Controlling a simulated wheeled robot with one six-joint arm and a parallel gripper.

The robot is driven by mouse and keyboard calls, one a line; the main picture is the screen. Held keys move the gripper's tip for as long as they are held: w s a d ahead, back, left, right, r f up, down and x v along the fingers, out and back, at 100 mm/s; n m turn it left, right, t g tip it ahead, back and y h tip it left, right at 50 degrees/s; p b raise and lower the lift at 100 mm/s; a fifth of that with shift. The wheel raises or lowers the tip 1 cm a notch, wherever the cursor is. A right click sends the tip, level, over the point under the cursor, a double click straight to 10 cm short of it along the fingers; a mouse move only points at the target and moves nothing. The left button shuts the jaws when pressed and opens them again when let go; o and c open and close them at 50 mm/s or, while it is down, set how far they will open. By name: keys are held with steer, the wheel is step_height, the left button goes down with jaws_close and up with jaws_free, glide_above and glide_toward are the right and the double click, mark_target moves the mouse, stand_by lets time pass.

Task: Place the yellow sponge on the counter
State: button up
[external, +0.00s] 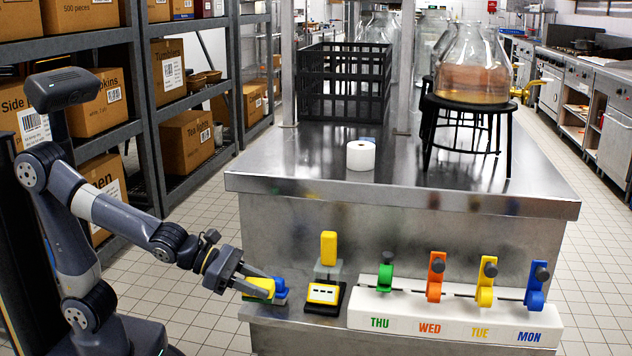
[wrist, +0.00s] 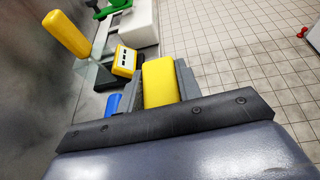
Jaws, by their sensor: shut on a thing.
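The yellow sponge (external: 260,284), with a green underside, is between the fingers of my gripper (external: 262,284). In the wrist view the sponge (wrist: 159,82) shows as a yellow block with a grey finger on each side, and my gripper (wrist: 160,85) is shut on it. The steel counter has an upper top (external: 300,180) and a low front ledge (external: 290,332). The sponge is at the left end of the ledge, well below the upper top. I cannot tell whether it touches the ledge or a blue object (external: 280,286) just beyond it.
Right of my gripper stand a black-and-yellow device (external: 326,296) and a white weekday rack (external: 455,313) with coloured levers. On the upper top are a white roll (external: 360,155), a black crate (external: 346,85) and a black stool (external: 470,108) bearing a glass jar (external: 474,65). The front left top is clear.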

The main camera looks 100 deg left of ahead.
steer(key=d+b, duration=0.2)
steer(key=b, duration=0.2)
steer(key=shift+d+f, duration=0.1)
steer(key=shift+d, duration=0.1)
